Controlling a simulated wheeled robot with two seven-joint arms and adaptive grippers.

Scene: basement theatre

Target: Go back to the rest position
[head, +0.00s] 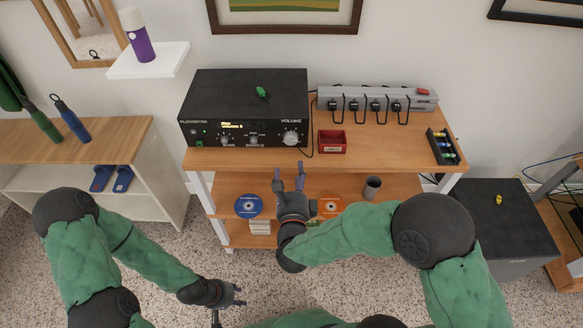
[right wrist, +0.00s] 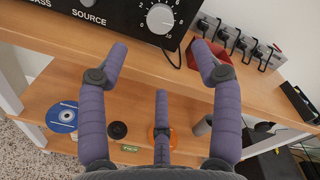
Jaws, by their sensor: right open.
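My right gripper (head: 289,178) is in front of the wooden shelf unit (head: 230,183), just below the front edge of its top board in the head view. In the right wrist view its purple fingers (right wrist: 161,72) are spread, with nothing between them. My left gripper (head: 239,296) is low in front of the unit, over the speckled floor. It is small and seen from the side, so its finger opening is unclear. No held object shows at it.
A black amplifier (head: 245,88), a red box (head: 332,142) and a power strip (head: 375,98) stand on the top board. A blue disc (head: 249,206) and a grey cup (head: 372,188) are on the shelf below. A black box (head: 500,215) stands at right.

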